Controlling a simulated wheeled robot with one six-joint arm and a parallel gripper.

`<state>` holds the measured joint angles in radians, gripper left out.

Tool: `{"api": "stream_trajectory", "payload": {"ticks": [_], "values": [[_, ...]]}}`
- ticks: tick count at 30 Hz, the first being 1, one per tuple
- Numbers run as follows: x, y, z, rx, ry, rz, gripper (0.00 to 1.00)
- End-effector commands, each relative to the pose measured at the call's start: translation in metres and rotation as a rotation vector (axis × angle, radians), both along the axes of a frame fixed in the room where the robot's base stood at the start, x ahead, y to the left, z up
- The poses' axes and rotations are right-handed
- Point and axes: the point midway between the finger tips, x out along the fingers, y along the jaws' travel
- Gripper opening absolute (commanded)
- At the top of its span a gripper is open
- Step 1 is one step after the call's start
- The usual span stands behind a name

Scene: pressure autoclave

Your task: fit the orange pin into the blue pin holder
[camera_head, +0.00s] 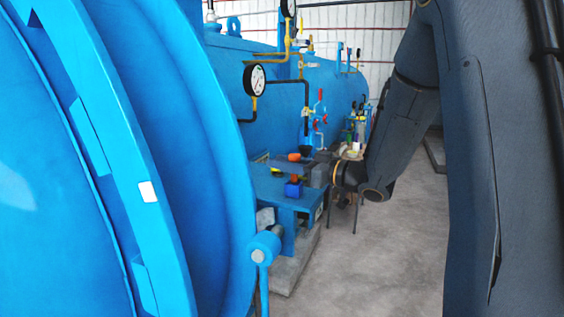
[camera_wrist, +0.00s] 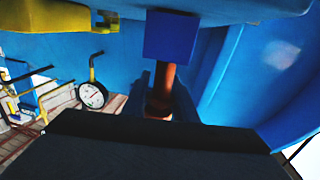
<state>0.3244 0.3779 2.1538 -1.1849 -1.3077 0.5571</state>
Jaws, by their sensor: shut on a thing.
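The blue pin holder (camera_head: 293,188) is a small blue block on the blue table (camera_head: 268,190). It also shows in the wrist view (camera_wrist: 171,37), at the top middle. My gripper (camera_head: 287,167) reaches in from the right above the holder and is shut on the orange pin (camera_head: 294,157). In the wrist view the pin (camera_wrist: 168,78) is a reddish-brown shaft in line with the holder, its end meeting the block's edge. Orange shows just above the holder in the head view. I cannot tell how deep the pin's end sits; the fingers partly hide the pin.
A large blue autoclave door (camera_head: 110,150) fills the left. A pressure gauge (camera_head: 255,79) and pipes stand behind the table. A small yellow and black object (camera_head: 249,172) lies at the table's left. Bare floor (camera_head: 390,255) is free at the right.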

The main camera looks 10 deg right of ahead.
Motion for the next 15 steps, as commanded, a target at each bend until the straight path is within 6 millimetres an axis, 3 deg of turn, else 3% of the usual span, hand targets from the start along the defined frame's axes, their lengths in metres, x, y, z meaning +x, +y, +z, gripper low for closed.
{"api": "stream_trajectory", "payload": {"ticks": [15], "values": [[0.0,0.0,-0.012,0.001,0.0,0.0,0.01]]}}
